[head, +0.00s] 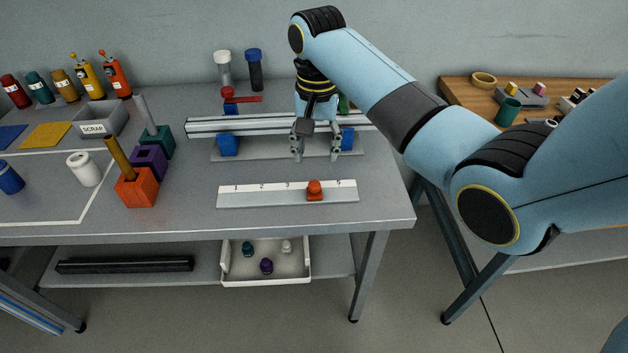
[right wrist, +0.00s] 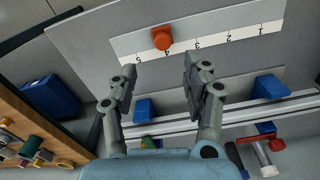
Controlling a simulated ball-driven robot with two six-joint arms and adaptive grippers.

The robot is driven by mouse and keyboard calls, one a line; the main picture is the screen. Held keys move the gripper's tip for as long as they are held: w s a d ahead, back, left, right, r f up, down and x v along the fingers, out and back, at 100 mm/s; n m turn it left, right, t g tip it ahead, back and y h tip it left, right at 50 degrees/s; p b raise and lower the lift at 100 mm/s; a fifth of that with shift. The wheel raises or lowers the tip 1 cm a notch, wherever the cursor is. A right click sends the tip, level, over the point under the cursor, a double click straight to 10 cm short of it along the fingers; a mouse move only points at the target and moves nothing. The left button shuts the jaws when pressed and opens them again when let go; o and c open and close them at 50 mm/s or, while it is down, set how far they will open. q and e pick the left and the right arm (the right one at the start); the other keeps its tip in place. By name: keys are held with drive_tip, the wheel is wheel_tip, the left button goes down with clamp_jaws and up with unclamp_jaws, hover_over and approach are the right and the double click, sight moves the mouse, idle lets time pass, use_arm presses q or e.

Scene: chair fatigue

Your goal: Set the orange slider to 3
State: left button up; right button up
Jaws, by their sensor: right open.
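The orange slider (head: 314,190) is a small knob on a white scale strip (head: 250,196) near the table's front edge. In the right wrist view the orange slider (right wrist: 162,38) sits by the 4 mark, and the strip (right wrist: 215,38) shows numbers 1 to 5 rising from right to left. My right gripper (head: 316,156) points down, open and empty, behind the slider in the head view and apart from it. In the right wrist view the open fingers (right wrist: 160,75) lie either side of a gap below the slider. My left gripper is not in view.
Orange, purple and teal holders (head: 137,188) stand to the left. A white tray (head: 232,275) sits on the lower shelf. The tabletop around the strip's front is clear.

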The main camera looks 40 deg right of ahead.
sight(314, 184)
drive_tip(key=f, duration=0.7)
drive_tip(key=f+b, duration=0.1)
drive_tip(key=f, duration=0.2)
drive_tip(key=shift+w+f, duration=0.2)
drive_tip(key=shift+w, duration=0.2)
clamp_jaws()
